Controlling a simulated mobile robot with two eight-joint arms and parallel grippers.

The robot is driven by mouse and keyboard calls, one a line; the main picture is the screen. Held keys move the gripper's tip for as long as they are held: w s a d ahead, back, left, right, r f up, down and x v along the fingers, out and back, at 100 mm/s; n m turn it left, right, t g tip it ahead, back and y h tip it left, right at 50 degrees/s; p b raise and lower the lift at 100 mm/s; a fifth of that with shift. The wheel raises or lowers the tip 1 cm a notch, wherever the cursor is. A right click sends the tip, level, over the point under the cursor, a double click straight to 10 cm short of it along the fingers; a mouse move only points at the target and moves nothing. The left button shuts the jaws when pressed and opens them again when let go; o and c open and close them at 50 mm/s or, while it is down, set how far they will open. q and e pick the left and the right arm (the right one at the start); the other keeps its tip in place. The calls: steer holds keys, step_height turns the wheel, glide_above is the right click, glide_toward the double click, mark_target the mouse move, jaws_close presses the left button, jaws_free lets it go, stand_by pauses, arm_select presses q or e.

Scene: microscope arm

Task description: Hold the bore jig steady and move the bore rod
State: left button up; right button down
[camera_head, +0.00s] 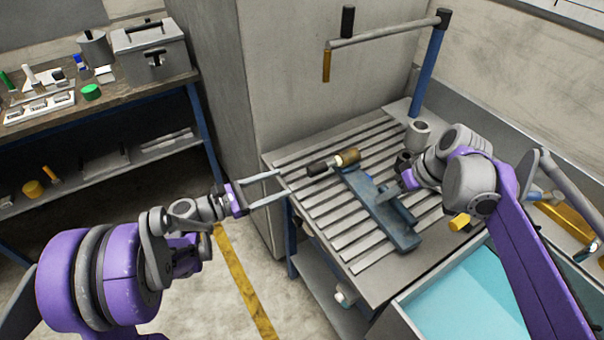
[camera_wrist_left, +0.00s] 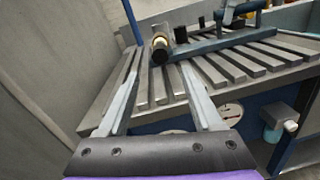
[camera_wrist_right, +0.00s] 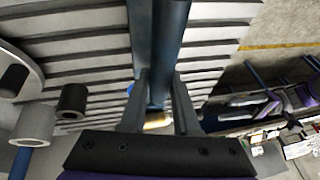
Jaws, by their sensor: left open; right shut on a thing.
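The bore jig (camera_head: 378,212) is a blue bar with raised parts, lying on the slatted table; it also shows in the left wrist view (camera_wrist_left: 222,43). The bore rod (camera_head: 334,162), with a dark end and a brass collar, sits at the jig's far end; its end faces the left wrist view (camera_wrist_left: 160,48). My left gripper (camera_head: 281,186) is open and empty at the table's left edge, short of the rod. My right gripper (camera_wrist_right: 158,76) is shut on a blue part of the jig; in the head view its fingers are partly hidden.
A grey cup (camera_head: 417,136) and a dark ring-shaped part (camera_head: 403,161) stand beyond the jig, near my right arm. A blue post (camera_head: 429,70) carries an overhead bar at the back. A teal-lined bin (camera_head: 465,295) is at the front right.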

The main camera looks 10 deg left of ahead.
mark_target(315, 170)
arm_select(q)
steer(key=x, duration=1.1)
steer(key=shift+w+d, duration=0.1)
steer(key=shift+d, duration=0.05)
jaws_close()
stand_by(1.2)
